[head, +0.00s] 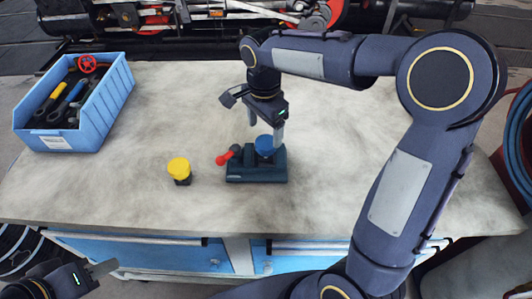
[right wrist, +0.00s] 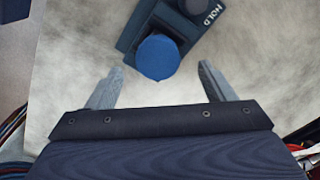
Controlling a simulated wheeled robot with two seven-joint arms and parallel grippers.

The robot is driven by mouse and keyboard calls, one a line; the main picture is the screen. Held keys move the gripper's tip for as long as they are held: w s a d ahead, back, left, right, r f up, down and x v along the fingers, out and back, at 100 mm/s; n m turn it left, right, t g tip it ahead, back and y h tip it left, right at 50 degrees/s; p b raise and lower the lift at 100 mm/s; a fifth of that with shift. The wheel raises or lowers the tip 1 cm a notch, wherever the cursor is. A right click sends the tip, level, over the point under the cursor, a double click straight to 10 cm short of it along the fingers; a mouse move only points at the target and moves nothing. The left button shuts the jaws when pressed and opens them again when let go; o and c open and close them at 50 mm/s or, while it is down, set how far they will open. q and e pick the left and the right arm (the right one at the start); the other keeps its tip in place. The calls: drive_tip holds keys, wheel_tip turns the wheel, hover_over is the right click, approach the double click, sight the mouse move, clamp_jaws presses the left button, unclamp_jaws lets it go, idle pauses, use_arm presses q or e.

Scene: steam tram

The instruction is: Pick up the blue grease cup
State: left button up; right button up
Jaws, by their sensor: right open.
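The blue grease cup (head: 265,146) sits on a dark green block (head: 258,172) on the workbench, in the middle of the head view. In the right wrist view the blue cup (right wrist: 158,57) shows ahead of the fingers, roughly centred between them. My right gripper (head: 265,130) is open and empty just above and behind the cup; its fingers also show in the right wrist view (right wrist: 155,85). My left gripper (head: 90,277) is at the lower left corner of the head view, away from the bench top; its jaw state is unclear.
A red-knobbed lever (head: 224,159) sticks out left of the cup. A yellow-topped cup (head: 179,169) stands further left. A blue bin (head: 75,100) of tools is at the bench's back left. The bench (head: 340,130) is clear between them. Machinery lines the back edge.

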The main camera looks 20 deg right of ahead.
sight(266, 142)
wheel_tip(266, 142, down, 6)
drive_tip(key=shift+s+d+r, duration=0.15)
drive_tip(key=shift+r, duration=0.1)
drive_tip(key=c, duration=1.3)
